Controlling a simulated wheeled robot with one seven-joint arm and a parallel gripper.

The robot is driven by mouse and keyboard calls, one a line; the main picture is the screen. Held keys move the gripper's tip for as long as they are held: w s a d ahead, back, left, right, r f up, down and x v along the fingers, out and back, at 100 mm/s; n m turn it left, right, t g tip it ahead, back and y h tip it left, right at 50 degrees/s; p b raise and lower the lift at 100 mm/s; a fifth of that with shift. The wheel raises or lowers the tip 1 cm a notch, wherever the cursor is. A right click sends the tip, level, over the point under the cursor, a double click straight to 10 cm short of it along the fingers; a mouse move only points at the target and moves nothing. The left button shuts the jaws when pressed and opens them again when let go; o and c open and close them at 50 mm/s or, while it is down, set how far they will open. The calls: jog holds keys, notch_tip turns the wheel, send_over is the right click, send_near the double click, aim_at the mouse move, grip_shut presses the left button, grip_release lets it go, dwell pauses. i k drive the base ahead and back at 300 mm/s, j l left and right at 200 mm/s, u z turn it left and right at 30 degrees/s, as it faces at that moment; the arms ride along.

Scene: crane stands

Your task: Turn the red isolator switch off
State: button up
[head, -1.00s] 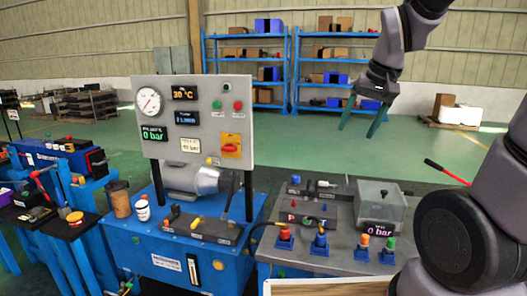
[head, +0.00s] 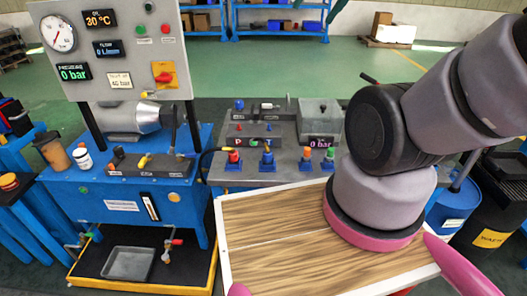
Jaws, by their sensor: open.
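The red isolator switch (head: 163,77) is a red handle on a yellow plate at the lower right of the grey instrument panel (head: 140,55), in the head view at upper left. Its handle appears to lie roughly horizontal. Only the dark green fingertips of my gripper (head: 317,8) show at the top edge, right of the panel and well apart from the switch. The fingers are spread with nothing seen between them. The rest of the gripper is out of frame.
The panel also bears a gauge, displays and green and red buttons (head: 165,29). A blue bench (head: 120,205) stands below it. Blue shelves (head: 235,37) are behind.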

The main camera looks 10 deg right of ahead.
aim_at(165, 77)
jog(key=i+j, duration=0.1)
jog(key=j, duration=0.25)
jog(key=i+j, duration=0.1)
jog(key=j, duration=0.3)
jog(key=i+j+u, duration=0.1)
jog(key=j, duration=0.25)
jog(key=i+j, duration=0.15)
jog(key=j, duration=0.2)
